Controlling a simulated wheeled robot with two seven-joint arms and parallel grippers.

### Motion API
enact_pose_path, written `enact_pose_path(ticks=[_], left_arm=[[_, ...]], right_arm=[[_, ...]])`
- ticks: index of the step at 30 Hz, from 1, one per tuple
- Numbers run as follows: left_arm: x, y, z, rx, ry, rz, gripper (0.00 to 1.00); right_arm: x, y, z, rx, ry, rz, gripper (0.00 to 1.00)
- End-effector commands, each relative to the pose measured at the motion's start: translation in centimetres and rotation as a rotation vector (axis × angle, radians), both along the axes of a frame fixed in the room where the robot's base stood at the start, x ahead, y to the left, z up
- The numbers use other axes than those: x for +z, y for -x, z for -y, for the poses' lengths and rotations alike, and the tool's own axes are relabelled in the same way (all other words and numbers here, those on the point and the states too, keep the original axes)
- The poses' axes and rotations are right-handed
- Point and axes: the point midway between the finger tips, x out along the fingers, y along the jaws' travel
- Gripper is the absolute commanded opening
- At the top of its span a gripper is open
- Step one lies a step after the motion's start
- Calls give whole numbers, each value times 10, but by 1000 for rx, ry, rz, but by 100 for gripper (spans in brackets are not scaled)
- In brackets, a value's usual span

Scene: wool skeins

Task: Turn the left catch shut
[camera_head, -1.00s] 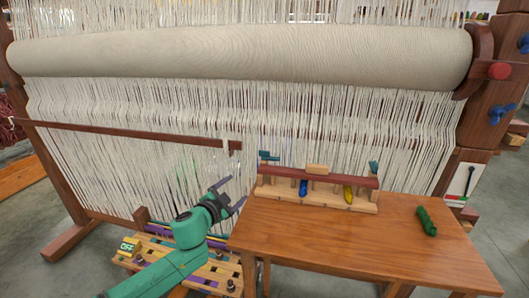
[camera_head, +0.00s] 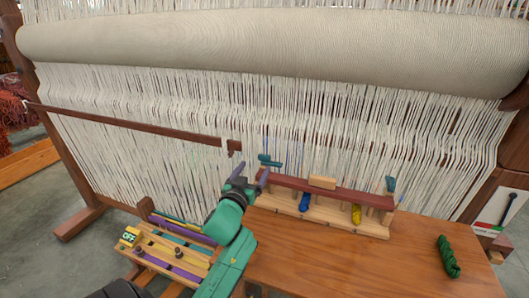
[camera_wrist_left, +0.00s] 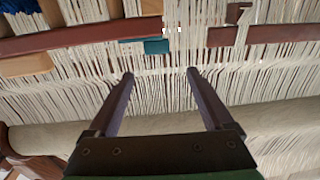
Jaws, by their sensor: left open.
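The left catch (camera_head: 269,160) is a small teal piece at the left end of the dark red bar (camera_head: 320,188), which lies along the top of the wooden rack (camera_head: 345,222). A matching teal right catch (camera_head: 390,185) stands at the bar's other end. My left gripper (camera_head: 250,179) is open and empty, just left of the rack's left end. In the left wrist view the left catch (camera_wrist_left: 143,46) shows beyond the fingertips, slightly left of the space between them (camera_wrist_left: 160,74), and appears apart from them. My right gripper is not in view.
A blue skein (camera_head: 305,202) and a yellow skein (camera_head: 356,214) hang in the rack. A green skein (camera_head: 448,256) lies on the wooden table (camera_head: 350,265). The loom's warp threads (camera_head: 120,105) rise close behind. A slatted bench (camera_head: 165,250) stands at lower left.

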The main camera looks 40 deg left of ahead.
Motion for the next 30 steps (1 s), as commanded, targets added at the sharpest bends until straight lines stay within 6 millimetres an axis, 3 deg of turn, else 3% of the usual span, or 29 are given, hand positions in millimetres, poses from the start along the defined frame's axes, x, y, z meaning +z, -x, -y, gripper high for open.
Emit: enact_pose_path(ticks=[4,9,12,20,27,30], left_arm=[[4,-39,-15,-1,-2,2,85],[2,-71,-29,0,0,2,85],[2,-80,-32,-1,-1,2,85],[1,-83,-33,-2,-1,1,85],[1,-83,-33,-1,0,1,0],[1,-83,-33,-3,0,0,0]], right_arm=[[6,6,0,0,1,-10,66],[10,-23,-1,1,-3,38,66],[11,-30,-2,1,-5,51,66],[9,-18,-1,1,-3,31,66],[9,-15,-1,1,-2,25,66],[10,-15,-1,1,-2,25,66]])
